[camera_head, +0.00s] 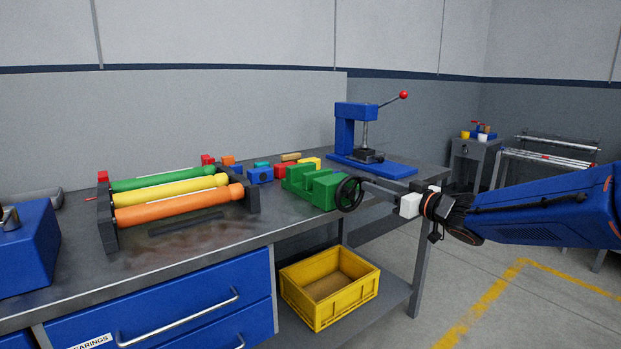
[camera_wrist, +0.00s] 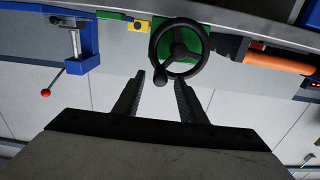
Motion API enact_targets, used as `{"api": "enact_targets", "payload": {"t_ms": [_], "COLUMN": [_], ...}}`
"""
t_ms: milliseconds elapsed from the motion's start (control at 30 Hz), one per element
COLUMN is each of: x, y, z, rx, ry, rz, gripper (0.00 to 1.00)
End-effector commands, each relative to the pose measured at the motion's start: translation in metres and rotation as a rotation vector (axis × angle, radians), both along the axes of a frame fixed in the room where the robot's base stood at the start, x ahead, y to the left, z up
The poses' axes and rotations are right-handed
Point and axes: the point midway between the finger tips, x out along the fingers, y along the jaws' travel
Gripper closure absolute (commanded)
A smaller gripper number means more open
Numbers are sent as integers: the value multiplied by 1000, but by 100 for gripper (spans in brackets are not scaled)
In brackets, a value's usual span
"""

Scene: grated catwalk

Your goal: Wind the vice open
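The green vice (camera_head: 312,184) sits near the front edge of the workbench, with a gap between its jaws. Its black handwheel (camera_head: 349,194) faces my gripper (camera_head: 371,187), which comes in from the right. In the wrist view, the handwheel (camera_wrist: 205,45) is in front of the green vice body, upside down in the picture. A dark crank knob (camera_wrist: 162,78) on the wheel's rim shows in the gap between my two fingers (camera_wrist: 160,84). The fingers are apart and do not visibly press on the knob. I cannot tell how deep the knob sits between them.
A blue press with a red-knobbed lever (camera_head: 347,128) stands behind the vice. A rack of green, yellow and orange rollers (camera_head: 170,191) is to the left. Coloured blocks (camera_head: 260,175) lie behind the vice. A yellow crate (camera_head: 312,306) sits on the lower shelf (camera_head: 390,296).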

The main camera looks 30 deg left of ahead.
Motion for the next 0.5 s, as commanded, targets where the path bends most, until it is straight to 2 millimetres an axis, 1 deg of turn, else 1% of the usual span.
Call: {"api": "enact_targets", "payload": {"t_ms": [500], "x": [-16], "y": [-39], "z": [0], "rx": [0], "ry": [1], "rz": [0], "gripper": [62]}}
